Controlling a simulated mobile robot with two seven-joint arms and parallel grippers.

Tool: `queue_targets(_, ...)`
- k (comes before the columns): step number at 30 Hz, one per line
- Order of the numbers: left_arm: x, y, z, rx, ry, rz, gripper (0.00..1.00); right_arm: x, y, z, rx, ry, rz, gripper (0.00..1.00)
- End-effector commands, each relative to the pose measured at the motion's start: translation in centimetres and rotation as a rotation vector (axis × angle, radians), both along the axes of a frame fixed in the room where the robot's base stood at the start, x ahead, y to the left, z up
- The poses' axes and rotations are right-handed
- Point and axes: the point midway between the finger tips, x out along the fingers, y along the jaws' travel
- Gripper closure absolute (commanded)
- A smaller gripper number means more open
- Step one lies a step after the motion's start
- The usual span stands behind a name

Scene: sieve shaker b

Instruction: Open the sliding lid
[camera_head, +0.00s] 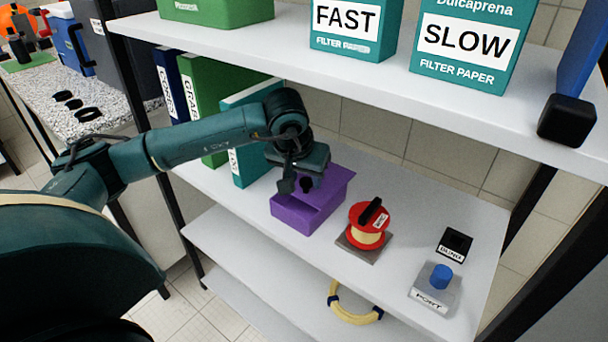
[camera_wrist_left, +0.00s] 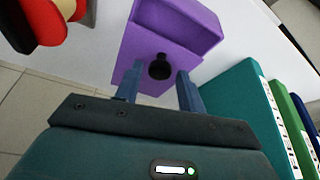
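A purple box (camera_head: 292,217) stands on the middle shelf, with a purple lid and a black knob (camera_head: 306,184) on it. In the left wrist view the box (camera_wrist_left: 170,32) shows an open recess at its far part, and the lid with the black knob (camera_wrist_left: 160,67) covers the nearer part. My left gripper (camera_head: 297,184) is over the lid. In the left wrist view its two fingers (camera_wrist_left: 158,88) are apart, with the knob just beyond and between their tips. I cannot tell that they touch it. My right gripper is not in view.
A red and cream spool (camera_head: 369,224) on a grey base stands right of the box. Binders (camera_head: 245,150) stand close on the left. A black block (camera_head: 455,243) and a blue-knobbed block (camera_head: 436,288) are farther right.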

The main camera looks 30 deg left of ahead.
Motion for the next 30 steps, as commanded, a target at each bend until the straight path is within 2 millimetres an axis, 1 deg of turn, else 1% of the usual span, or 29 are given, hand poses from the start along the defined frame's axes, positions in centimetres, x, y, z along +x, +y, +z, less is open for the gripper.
queue_targets(1, 0.0, 0.0, 0.0, 0.0, 0.0, 0.0, 0.65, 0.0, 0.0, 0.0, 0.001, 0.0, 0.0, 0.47)
queue_targets(2, 0.0, 0.0, 0.0, 0.0, 0.0, 0.0, 0.67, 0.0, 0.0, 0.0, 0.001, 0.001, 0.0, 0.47)
queue_targets(14, 0.0, 0.0, 0.0, 0.0, 0.0, 0.0, 1.0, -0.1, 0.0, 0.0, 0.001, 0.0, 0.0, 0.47)
queue_targets(20, 0.0, 0.0, 0.0, 0.0, 0.0, 0.001, 1.0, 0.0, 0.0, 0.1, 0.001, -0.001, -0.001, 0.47)
queue_targets(23, 0.3, 0.0, 0.0, -0.002, 0.0, 0.001, 1.0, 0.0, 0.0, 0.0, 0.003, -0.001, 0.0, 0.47)
queue_targets(26, 1.8, -0.2, -0.1, -0.003, -0.003, 0.002, 1.0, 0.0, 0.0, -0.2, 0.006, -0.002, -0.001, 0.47)
queue_targets(30, 4.3, -0.4, -0.1, -0.003, -0.003, 0.003, 1.0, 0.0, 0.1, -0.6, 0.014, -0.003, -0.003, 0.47)
